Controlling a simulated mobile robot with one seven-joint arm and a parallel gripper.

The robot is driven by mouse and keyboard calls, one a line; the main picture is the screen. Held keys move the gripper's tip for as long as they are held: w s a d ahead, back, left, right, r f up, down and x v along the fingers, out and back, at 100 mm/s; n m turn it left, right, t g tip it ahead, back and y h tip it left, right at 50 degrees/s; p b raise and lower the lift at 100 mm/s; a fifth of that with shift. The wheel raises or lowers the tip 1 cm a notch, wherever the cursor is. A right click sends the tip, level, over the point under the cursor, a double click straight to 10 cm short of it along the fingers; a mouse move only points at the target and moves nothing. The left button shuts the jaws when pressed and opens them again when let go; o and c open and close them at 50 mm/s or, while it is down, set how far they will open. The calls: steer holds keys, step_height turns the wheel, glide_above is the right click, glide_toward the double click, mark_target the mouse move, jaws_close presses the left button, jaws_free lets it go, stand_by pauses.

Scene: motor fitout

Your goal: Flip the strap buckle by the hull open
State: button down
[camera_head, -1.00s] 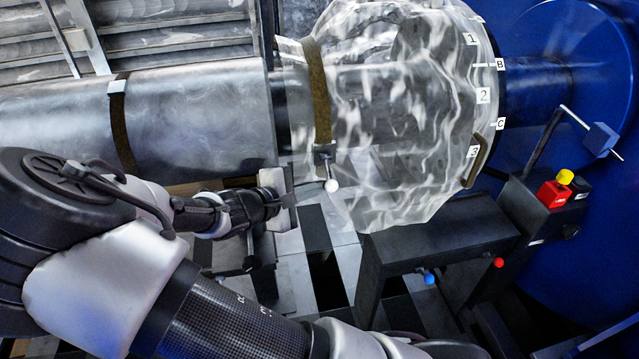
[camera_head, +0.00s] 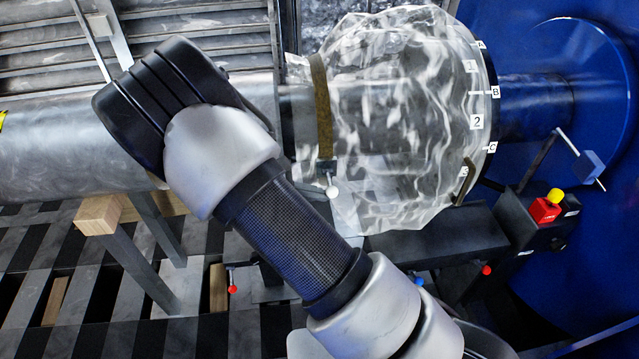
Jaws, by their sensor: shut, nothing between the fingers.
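A brown strap (camera_head: 321,100) runs around the left neck of a clear crinkled cover. Its dark buckle (camera_head: 326,168) sits at the strap's lower end, with a short lever hanging down to a white ball knob (camera_head: 332,192). A short brown strip (camera_head: 465,182) lies at the cover's right edge, beside the numbered labels. The big blue round wall (camera_head: 600,275), perhaps the hull, stands at the right. I cannot tell for certain which strap the task means. My arm crosses the middle left, and my gripper is not in view.
A grey metal tube (camera_head: 60,150) runs in from the left, partly hidden by my arm. A wooden block (camera_head: 97,215) on metal legs stands below it. A red box with a yellow knob (camera_head: 556,195) and a blue-handled lever (camera_head: 588,165) are at the right.

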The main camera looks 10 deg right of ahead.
steer(key=shift+w+r+n+g+p, duration=0.2)
steer(key=shift+r+n+g+p, duration=0.2)
steer(key=shift+r+g+p, duration=0.5)
steer(key=shift+w+r+n+g+p, duration=0.2)
steer(key=shift+r+n+g+p, duration=0.25)
steer(key=shift+r, duration=0.8)
steer(key=shift+w+r, duration=0.1)
steer(key=shift+f, duration=0.4)
steer(key=b, duration=0.3)
glide_toward(329, 187)
steer(key=w+a+f, duration=0.1)
steer(key=w+a, duration=0.1)
steer(key=a, duration=0.2)
steer(key=shift+s+a+f, duration=0.1)
steer(key=shift+s, duration=0.1)
